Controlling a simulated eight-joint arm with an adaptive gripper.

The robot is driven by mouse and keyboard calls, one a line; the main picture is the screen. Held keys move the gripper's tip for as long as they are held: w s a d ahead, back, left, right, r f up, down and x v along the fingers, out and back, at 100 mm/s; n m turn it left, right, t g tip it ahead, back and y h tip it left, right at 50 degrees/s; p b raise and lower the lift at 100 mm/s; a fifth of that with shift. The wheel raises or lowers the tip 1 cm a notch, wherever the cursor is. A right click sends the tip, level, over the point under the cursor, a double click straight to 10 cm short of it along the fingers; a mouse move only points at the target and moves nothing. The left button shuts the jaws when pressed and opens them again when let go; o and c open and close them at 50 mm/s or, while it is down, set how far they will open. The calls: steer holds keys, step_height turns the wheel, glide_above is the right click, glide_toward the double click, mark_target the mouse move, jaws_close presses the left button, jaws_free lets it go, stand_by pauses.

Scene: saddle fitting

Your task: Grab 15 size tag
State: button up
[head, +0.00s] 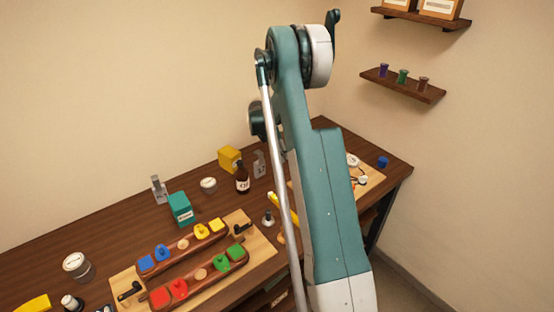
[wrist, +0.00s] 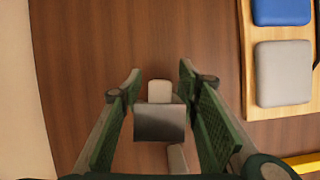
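In the wrist view, a small grey block (wrist: 160,124) with a paler rounded tab (wrist: 160,92) at its far side lies between the fingers of my gripper (wrist: 160,102). The fingers are open, with wood showing on both sides of the block. A second pale grey piece (wrist: 177,158) shows partly below it. In the head view my arm hides my gripper. Two upright grey pieces stand on the table there, one at the left (head: 158,189) and one beside my arm (head: 259,163) with dark marks. I cannot read a 15 on any piece.
A wooden board (wrist: 247,60) with a blue pad (wrist: 282,10) and a grey pad (wrist: 284,72) lies at right in the wrist view. On the table (head: 120,215) stand a dark bottle (head: 242,178), a teal box (head: 180,208) and a yellow block (head: 229,158).

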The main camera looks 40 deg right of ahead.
steer(key=shift+d+f, duration=0.1)
steer(key=shift+f, duration=0.2)
stand_by(0.4)
steer(key=c, duration=1)
